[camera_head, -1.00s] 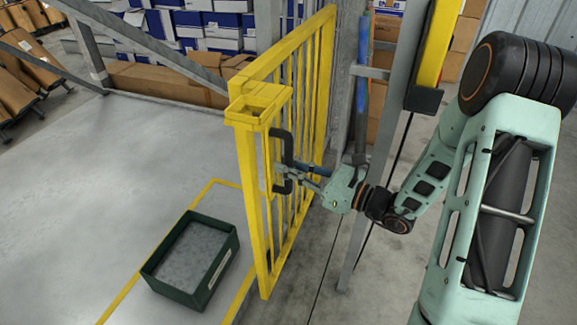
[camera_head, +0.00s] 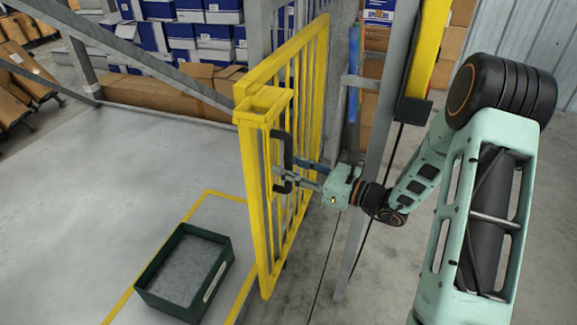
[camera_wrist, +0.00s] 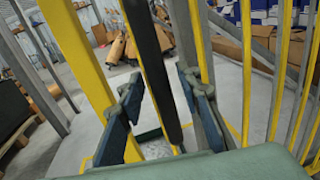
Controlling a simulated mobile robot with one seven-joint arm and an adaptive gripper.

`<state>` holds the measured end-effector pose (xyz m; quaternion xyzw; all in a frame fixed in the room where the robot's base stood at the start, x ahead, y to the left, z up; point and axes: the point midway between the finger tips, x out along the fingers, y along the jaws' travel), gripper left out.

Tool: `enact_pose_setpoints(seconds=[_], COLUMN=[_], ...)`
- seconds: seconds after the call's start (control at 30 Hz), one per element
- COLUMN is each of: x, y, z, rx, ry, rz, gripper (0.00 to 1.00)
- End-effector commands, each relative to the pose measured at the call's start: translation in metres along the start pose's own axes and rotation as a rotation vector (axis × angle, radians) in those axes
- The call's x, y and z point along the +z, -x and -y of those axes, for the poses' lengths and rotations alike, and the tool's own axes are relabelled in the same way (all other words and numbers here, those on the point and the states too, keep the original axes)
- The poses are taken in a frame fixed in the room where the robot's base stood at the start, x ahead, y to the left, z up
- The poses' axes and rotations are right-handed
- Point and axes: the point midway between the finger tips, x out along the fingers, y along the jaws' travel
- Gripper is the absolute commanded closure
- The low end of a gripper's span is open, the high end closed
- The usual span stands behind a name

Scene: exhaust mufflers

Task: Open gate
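The yellow barred gate (camera_head: 258,215) stands swung out at an angle, seen nearly edge-on in the head view. A black C-shaped handle (camera_head: 288,150) is fixed to its near end, below a yellow box-like top. My gripper (camera_head: 291,174) is at the handle's lower part, reaching in from the right. In the wrist view the handle (camera_wrist: 150,60) runs between the two fingers of my gripper (camera_wrist: 160,88). The fingers are apart, with visible gaps beside the handle. Gate bars (camera_wrist: 247,70) show to the right, and a wide yellow post (camera_wrist: 80,50) to the left.
A dark green crate (camera_head: 218,277) sits on the floor left of the gate, by yellow floor lines. A grey metal post (camera_head: 372,160) stands close behind my forearm. Boxes (camera_head: 180,30) are stacked at the back. Floor left of the crate is clear.

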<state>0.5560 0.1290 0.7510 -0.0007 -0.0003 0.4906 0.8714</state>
Motion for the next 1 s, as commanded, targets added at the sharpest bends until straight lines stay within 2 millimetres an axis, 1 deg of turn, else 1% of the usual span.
enact_pose_setpoints(seconds=[0.13, 0.23, 0.37, 0.5, 0.7, 0.83, 1.0], x=[0.000, 0.000, 0.000, 0.000, 0.000, 0.000, 0.000], y=[0.002, 0.010, 0.032, 0.063, 0.101, 0.114, 0.120], z=[0.000, 0.001, 0.001, 0.001, 0.001, 0.000, 0.000], rx=[0.000, -0.003, -0.005, -0.005, -0.004, -0.001, 0.000], ry=[0.000, 0.000, 0.000, -0.001, -0.001, 0.000, 0.000], rz=[0.000, 0.000, -0.001, -0.001, -0.001, 0.000, 0.000], gripper=[0.68, 0.68, 0.68, 0.68, 0.68, 0.68, 0.68])
